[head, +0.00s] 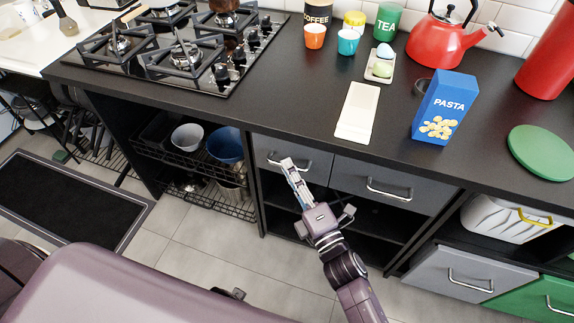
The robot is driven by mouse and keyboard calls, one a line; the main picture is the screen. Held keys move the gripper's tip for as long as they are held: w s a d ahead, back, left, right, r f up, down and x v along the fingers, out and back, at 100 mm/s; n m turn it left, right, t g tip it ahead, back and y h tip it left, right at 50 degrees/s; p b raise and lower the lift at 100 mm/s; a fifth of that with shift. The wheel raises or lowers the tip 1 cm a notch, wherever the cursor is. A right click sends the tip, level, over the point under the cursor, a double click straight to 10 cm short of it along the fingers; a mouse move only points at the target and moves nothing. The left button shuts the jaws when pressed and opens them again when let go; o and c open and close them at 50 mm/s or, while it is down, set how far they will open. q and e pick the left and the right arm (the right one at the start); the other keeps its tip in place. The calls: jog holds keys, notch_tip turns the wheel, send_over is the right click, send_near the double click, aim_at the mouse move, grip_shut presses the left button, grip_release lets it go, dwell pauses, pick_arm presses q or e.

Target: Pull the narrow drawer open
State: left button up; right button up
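The narrow drawer (263,158) is a grey front under the dark counter, left of a wider grey drawer (420,193). Its front looks flush with the wider one, so it looks closed. It has a horizontal metal bar handle (303,166). My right gripper (289,166) reaches up from below, and its fingertips overlap the middle of this handle in the head view. I cannot tell whether the fingers touch the bar or stand just in front of it, nor how far apart they are. My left gripper is not in view.
A gas hob (177,52) is at the left of the counter. A blue pasta box (444,107), a white tray (357,112) and a red kettle (437,42) stand on top. Left of the drawer are wire baskets with bowls (225,145). An open shelf space lies below the drawers.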

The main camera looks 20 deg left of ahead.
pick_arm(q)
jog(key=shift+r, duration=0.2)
pick_arm(e)
jog(key=shift+x, duration=0.8)
grip_shut()
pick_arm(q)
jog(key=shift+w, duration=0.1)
